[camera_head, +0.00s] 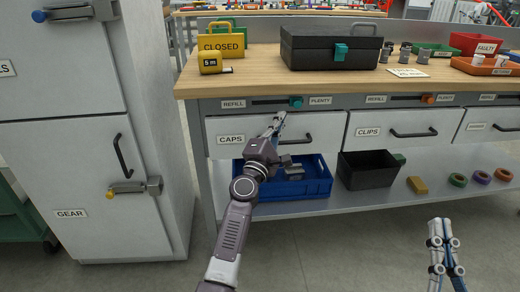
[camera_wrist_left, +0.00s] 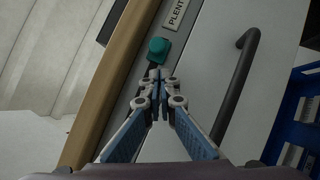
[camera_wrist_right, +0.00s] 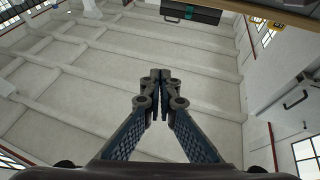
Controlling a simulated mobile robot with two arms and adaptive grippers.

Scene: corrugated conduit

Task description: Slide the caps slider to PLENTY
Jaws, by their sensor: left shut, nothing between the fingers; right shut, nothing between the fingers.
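The caps slider's teal knob (camera_head: 296,102) is at the right end of its dark slot (camera_head: 268,102), beside the PLENTY label (camera_head: 320,100). The REFILL label (camera_head: 233,104) is at the slot's left end. The CAPS drawer (camera_head: 231,139) is shut below. My left gripper (camera_head: 281,116) is shut and empty, its tips just below and left of the knob. In the left wrist view the knob (camera_wrist_left: 158,47) is just beyond the shut tips (camera_wrist_left: 158,76); I cannot tell if they touch. My right gripper (camera_head: 438,222) is shut and empty, away from the bench; its tips (camera_wrist_right: 160,76) are together.
A black toolbox (camera_head: 325,50) and a yellow tape measure (camera_head: 209,62) stand on the bench top (camera_head: 260,78). A CLIPS slider with an orange knob (camera_head: 428,99) is to the right. The CAPS drawer handle (camera_head: 297,140) sticks out near my left gripper.

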